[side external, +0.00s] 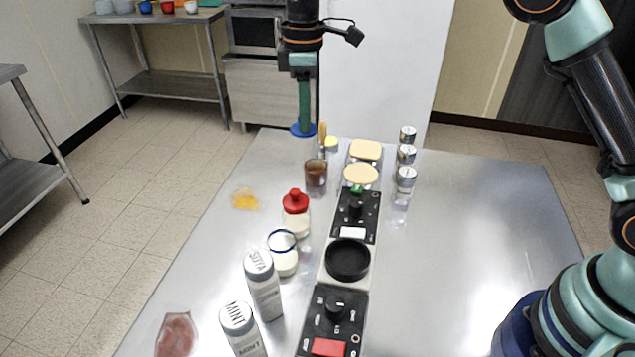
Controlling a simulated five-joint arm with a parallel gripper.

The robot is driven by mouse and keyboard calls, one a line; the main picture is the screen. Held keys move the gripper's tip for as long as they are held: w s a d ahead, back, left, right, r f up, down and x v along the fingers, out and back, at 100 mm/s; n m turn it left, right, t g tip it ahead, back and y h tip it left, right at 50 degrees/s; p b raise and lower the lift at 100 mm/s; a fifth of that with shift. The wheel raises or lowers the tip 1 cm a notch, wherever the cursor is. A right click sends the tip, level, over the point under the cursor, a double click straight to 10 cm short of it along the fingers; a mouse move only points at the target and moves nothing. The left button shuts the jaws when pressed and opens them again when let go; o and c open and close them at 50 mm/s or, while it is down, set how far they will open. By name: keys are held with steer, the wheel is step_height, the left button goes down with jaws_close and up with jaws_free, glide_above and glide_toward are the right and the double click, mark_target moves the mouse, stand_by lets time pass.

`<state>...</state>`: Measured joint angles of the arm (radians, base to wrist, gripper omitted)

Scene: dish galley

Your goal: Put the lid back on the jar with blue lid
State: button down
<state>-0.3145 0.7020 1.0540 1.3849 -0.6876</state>
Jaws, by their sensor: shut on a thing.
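The blue lid (301,131) is at the tip of my gripper (304,122), near the far left edge of the table in the picture. My gripper points down and is shut on the lid. The lid looks level and appears held in the air; how high it is I cannot tell. The jar (284,262) is clear glass with pale contents and a dark blue ring at its mouth. It stands upright and open on the table, well nearer the camera than my gripper.
A red-lidded jar (296,212) stands just behind the open jar. The SOYA shaker (263,285) and MINT shaker (242,330) stand in front. A brown glass (316,178) stands behind. The table's right side is clear.

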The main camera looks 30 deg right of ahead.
steer(key=s+a+f+n, duration=0.4)
steer(key=s+a+n, duration=0.2)
steer(key=s+a, duration=0.6)
step_height(320, 180, down, 7)
steer(key=shift+d+r, duration=0.15)
steer(key=shift+r, duration=0.05)
steer(key=shift+f, duration=0.15)
stand_by(1.9)
steer(key=shift+c, duration=0.9)
jaws_free()
step_height(320, 180, up, 7)
stand_by(0.8)
